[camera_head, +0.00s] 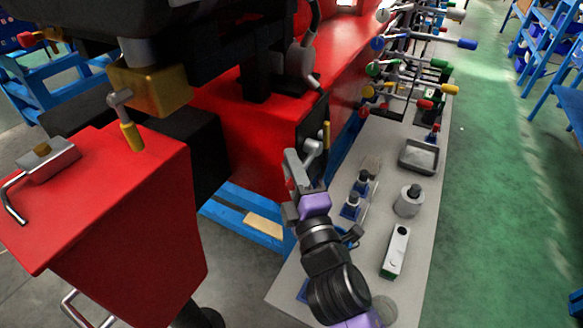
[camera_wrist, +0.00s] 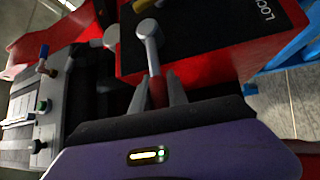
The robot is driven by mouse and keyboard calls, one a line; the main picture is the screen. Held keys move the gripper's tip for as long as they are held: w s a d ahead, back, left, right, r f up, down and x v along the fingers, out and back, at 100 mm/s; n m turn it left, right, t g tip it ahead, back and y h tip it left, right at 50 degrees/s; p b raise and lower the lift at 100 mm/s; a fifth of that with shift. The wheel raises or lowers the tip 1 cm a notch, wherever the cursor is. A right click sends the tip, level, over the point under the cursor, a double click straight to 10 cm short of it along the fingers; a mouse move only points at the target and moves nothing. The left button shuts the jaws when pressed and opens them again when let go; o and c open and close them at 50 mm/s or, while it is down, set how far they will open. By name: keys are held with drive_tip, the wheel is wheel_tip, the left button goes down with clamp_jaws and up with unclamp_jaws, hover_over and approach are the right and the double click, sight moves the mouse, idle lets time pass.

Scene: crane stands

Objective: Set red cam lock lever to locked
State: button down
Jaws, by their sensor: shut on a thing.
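The red cam lock lever (camera_wrist: 158,92) shows in the wrist view as a grey rounded hub and arm (camera_wrist: 150,42) with a red grip at its lower end. My gripper (camera_wrist: 160,98) is shut on the red grip, with one grey finger on each side of it. The fingers hide part of the grip. The hub sits by a black plate (camera_wrist: 215,35) on a red body, with partly visible "LOCK" lettering (camera_wrist: 266,10). In the head view my gripper (camera_head: 296,172) is at the machine's side, beside the lever's grey arm (camera_head: 313,147); the red grip is hidden there.
A yellow-handled lever (camera_head: 326,134) stands close behind my gripper. A grey bench (camera_head: 352,278) with several fixtures runs along the right, with coloured handles (camera_head: 415,70) at its far end. A red block (camera_head: 110,215) is at left.

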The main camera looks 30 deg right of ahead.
drive_tip(key=shift+f+n+t+b, duration=0.35)
drive_tip(key=shift+f+b, duration=0.2)
drive_tip(key=shift+b, duration=0.55)
drive_tip(key=shift+r, duration=0.1)
drive_tip(key=c, duration=1.3)
unclamp_jaws()
drive_tip(key=shift+r, duration=0.1)
